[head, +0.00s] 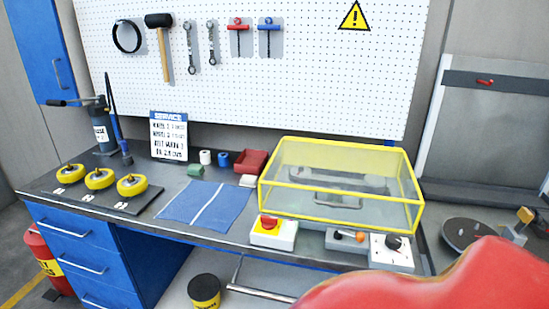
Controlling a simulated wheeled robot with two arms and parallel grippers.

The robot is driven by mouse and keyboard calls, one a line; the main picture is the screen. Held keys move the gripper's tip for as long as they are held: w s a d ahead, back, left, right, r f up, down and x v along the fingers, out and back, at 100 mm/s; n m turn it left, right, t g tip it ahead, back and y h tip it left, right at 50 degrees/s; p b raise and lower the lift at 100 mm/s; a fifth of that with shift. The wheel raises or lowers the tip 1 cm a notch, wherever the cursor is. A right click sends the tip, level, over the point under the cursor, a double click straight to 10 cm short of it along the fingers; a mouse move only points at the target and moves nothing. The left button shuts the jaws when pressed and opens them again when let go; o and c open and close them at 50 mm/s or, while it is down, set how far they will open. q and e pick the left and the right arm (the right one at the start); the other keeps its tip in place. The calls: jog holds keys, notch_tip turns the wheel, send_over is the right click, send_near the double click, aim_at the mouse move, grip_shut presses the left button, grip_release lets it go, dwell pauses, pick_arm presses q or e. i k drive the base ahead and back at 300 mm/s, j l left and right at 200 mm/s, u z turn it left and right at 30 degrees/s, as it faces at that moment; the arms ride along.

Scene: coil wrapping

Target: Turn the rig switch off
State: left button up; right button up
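A white box with a yellow plate and a red knob (270,226) stands at the bench's front edge, before the yellow-framed clear guard (340,185). To its right are a grey box with a small orange-tipped lever (346,236) and a white-faced box with a black rotary knob (393,243). None is labelled legibly, so I cannot tell for certain which is the rig switch, or its setting. The guard is down over a metal part (338,201). Neither of my grippers is in view.
A large red shape (440,280) blocks the lower right. On the bench are several yellow wheels (100,179), a blue mat (207,204), a service sign (169,136) and a red bin (250,161). A dark disc (466,232) lies at right. A black-and-yellow tub (204,291) stands below.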

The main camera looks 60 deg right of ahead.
aim_at(269, 222)
jog(key=k+j+z, duration=0.15)
jog(key=z, duration=1.2)
